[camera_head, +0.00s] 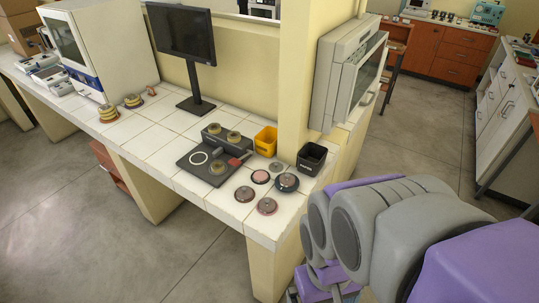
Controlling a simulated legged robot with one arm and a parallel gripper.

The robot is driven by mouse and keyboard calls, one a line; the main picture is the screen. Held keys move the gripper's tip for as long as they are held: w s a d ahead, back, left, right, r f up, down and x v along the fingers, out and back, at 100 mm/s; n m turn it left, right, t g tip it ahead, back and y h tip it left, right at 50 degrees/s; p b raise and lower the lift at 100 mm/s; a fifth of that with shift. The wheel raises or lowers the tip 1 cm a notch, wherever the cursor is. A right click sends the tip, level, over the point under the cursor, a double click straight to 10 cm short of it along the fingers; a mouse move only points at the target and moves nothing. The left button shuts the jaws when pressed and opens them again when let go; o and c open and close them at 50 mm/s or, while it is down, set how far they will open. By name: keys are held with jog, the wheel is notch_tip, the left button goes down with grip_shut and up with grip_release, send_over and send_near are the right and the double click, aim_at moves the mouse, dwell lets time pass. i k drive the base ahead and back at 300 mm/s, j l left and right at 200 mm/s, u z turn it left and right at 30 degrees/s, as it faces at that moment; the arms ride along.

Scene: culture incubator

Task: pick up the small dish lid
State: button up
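Several small round dishes or lids lie near the front right corner of the white tiled bench. They include a dark disc (286,182), a pinkish disc (260,176), a small grey disc (276,167), a brownish disc (245,193) and a reddish disc (266,206). I cannot tell which one is the small dish lid. My gripper is not in view; only my grey and purple arm parts show at the lower right, apart from the discs.
Left of the discs is a dark flat device (207,170) with stacked dishes behind it. A yellow bin (266,141) and a black bin (311,158) stand behind the discs. A monitor (184,32) and a pillar (301,80) rise farther back. The floor in front is clear.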

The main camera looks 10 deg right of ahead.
aim_at(275, 167)
jog(key=i+j+z, duration=0.9)
jog(key=j+z, duration=0.25)
jog(key=l, duration=0.05)
